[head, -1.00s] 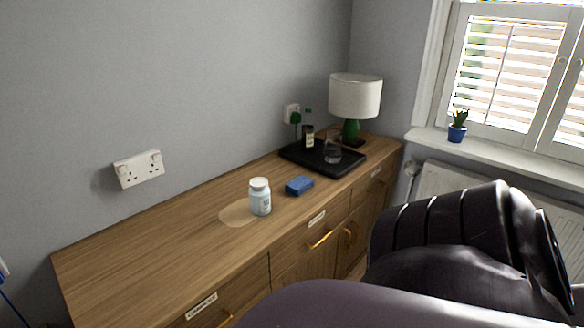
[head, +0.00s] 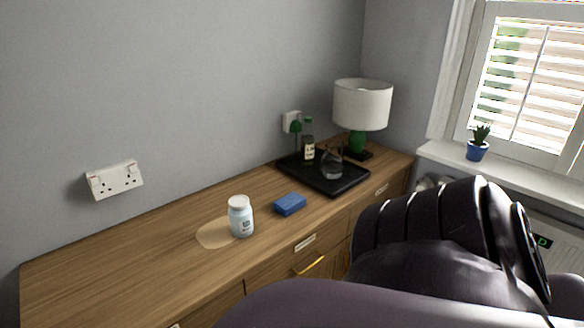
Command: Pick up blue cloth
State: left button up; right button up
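The blue cloth (head: 290,204) is a small folded block lying on top of the wooden sideboard (head: 120,262). It sits to the right of a white-lidded pill bottle and in front of a black tray. My dark arm covers the lower right of the head view. Neither gripper's fingers show, so I cannot see whether they hold anything.
The pill bottle (head: 241,217) stands beside a pale spill (head: 214,233). The black tray (head: 345,187) holds a green bottle (head: 308,147) and a glass (head: 331,163). A lamp (head: 362,104) stands behind it. The sideboard's left part is clear.

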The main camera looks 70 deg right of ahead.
aim_at(290, 203)
jog(key=k+l, duration=0.15)
jog(key=l, duration=0.25)
jog(key=k+l, duration=0.15)
jog(key=l, duration=0.3)
jog(key=k+l+u, duration=0.1)
jog(key=l, duration=0.3)
jog(key=k+l, duration=0.2)
jog(key=l, duration=0.2)
